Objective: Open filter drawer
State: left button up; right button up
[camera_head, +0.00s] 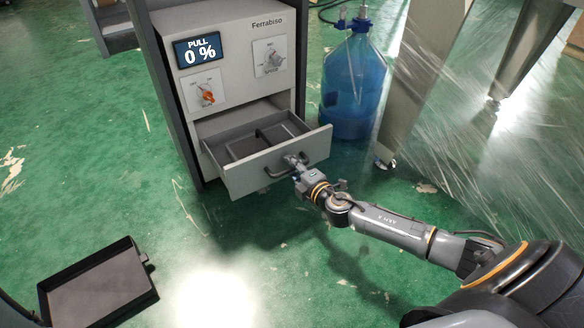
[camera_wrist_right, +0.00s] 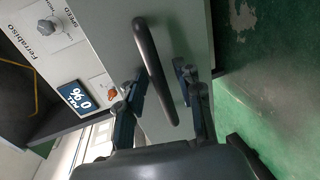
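The filter drawer (camera_head: 240,182) is the grey drawer low in the Ferrabiso machine (camera_head: 222,88). It is pulled well out, and its divided inside shows from above. Its dark bar handle (camera_head: 276,172) is on the front panel. My right gripper (camera_head: 297,163) is at the right part of this handle. In the right wrist view the handle (camera_wrist_right: 152,62) passes between the two fingers of the right gripper (camera_wrist_right: 160,78). The fingers stand apart, with gaps visible beside the bar. My left gripper is in neither view.
A blue water bottle (camera_head: 353,85) stands right of the machine. A dark shallow tray (camera_head: 100,287) is at the lower left. The machine display (camera_head: 200,50) reads PULL 0 %. An orange knob (camera_head: 207,96) sits below it. Green floor is clear in front of the drawer.

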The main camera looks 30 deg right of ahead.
jog(key=shift+s, duration=0.1)
jog(key=v, duration=1.2)
jog(key=shift+a, duration=0.1)
